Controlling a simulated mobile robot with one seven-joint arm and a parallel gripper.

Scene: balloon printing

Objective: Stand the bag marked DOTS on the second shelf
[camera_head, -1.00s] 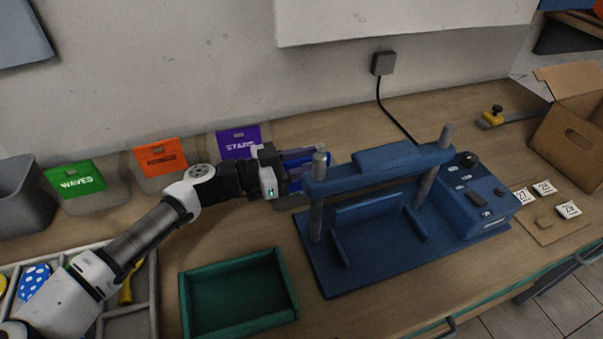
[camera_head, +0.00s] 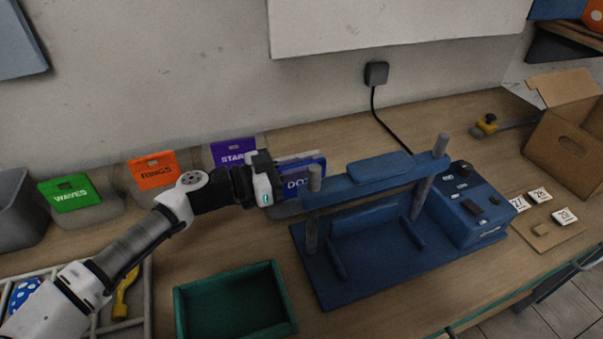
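The bag marked DOTS (camera_head: 301,174) has a dark blue header and stands at the back of the bench, right of the purple STARS bag. Only "DO" of its label reads clearly; a post of the blue press covers part of it. My gripper (camera_head: 275,187) points right at the left edge of the DOTS bag. The fingertips are not clearly visible, so I cannot tell whether they hold the bag. A wooden shelf edge (camera_head: 567,46) shows at the upper right; I cannot tell which level it is.
Bags marked WAVES (camera_head: 70,194), RINGS (camera_head: 153,172) and STARS (camera_head: 233,152) line the wall. The blue press (camera_head: 375,270) stands close right of my gripper. A green tray (camera_head: 184,311) lies in front, and a cardboard box (camera_head: 560,150) is at the right.

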